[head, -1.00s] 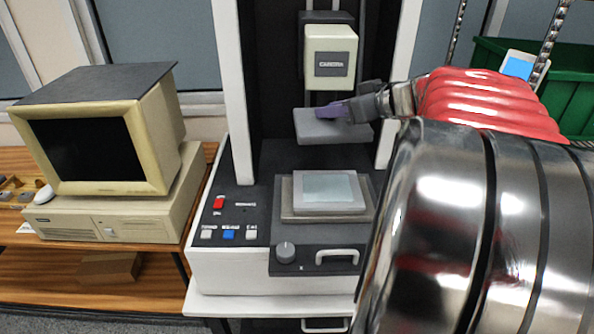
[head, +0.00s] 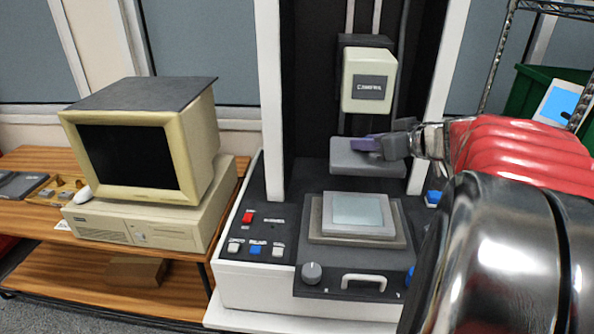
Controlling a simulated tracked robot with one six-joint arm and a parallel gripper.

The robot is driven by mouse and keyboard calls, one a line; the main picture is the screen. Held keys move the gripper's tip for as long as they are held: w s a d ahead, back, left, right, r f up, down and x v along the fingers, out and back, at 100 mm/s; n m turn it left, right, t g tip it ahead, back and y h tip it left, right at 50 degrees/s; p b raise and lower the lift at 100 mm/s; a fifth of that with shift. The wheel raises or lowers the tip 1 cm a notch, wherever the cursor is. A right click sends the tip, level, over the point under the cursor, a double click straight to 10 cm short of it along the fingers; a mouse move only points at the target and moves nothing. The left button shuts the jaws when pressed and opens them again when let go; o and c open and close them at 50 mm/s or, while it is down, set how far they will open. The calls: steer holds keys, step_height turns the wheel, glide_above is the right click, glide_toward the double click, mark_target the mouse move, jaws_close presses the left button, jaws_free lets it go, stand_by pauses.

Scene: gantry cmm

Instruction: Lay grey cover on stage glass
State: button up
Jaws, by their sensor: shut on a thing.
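The grey cover (head: 350,160) is a flat grey slab with a purple grip (head: 365,143) on top. My gripper (head: 378,146) is shut on it and holds it roughly level, above and behind the stage glass, under the camera head. The stage glass (head: 357,210) is a pale blue-grey square pane on a stepped grey stage (head: 315,226). The glass is bare. Part of my gripper's fingertips is hard to make out against the grip.
The cream camera head (head: 369,80) hangs above the cover between white gantry posts (head: 269,100). A control panel with buttons (head: 256,250) lies left of the stage. A computer monitor (head: 135,150) stands further left. A green bin (head: 525,92) is at right.

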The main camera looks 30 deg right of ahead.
step_height(320, 180, down, 11)
steer(key=shift+f, duration=0.1)
steer(key=shift+f, duration=0.1)
stand_by(0.3)
steer(key=shift+f, duration=2.15)
steer(key=o, duration=1.1)
steer(key=shift+f, duration=0.1)
steer(key=shift+s+r, duration=0.35)
steer(key=shift+s, duration=0.05)
steer(key=v, duration=1.1)
